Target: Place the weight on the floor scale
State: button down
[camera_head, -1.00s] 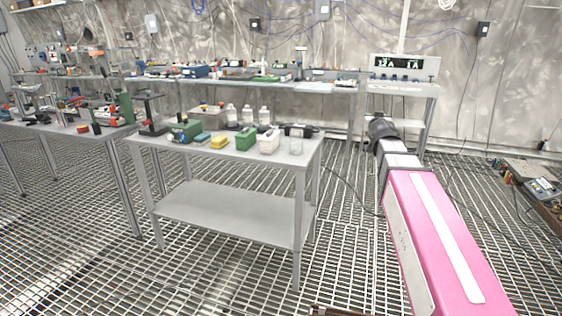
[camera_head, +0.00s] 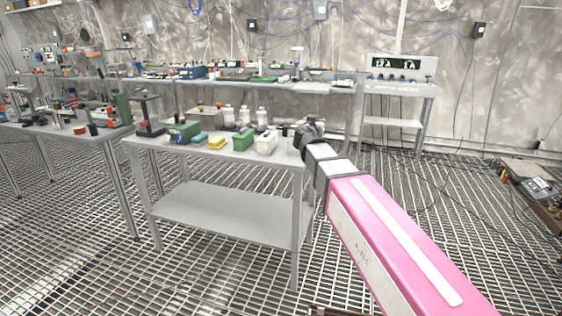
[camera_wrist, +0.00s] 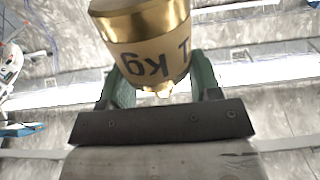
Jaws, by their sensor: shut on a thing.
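A brass weight (camera_wrist: 145,50) with a tan label, its "kg" lettering upside down, fills the top middle of the wrist view. My gripper (camera_wrist: 160,88) is shut on it, with a green finger on each side. In the head view my arm's dark end (camera_head: 310,130) is at the right end of the near grey table; the weight cannot be made out there. I cannot clearly identify the floor scale. A low unit with a panel (camera_head: 541,187) lies on the floor at the far right.
The near table (camera_head: 225,204) holds bottles, green boxes and a yellow block (camera_head: 217,143). A long bench (camera_head: 335,89) runs along the back wall, with a display unit (camera_head: 398,63) on a stand to its right. Grating floor is open between my arm and the low unit at right.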

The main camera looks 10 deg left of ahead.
jog(key=shift+s+a+r, duration=0.15)
jog(key=shift+s+a, duration=0.1)
jog(key=shift+a, duration=0.25)
jog(key=shift+s+a+r, duration=0.15)
jog(key=shift+s+a, duration=0.05)
jog(key=shift+a, duration=0.25)
jog(key=shift+w+a+f, duration=0.25)
jog(key=shift+a+f, duration=1.6)
jog(key=shift+a, duration=0.1)
jog(key=shift+w+a+f, duration=0.3)
jog(key=shift+a+f, duration=1.5)
jog(key=shift+a, duration=0.15)
jog(key=shift+w+a+f, duration=0.25)
jog(key=shift+a+f, duration=1.6)
jog(key=shift+a, duration=0.1)
jog(key=shift+f, duration=0.1)
jog(key=shift+c, duration=1.6)
grip_release()
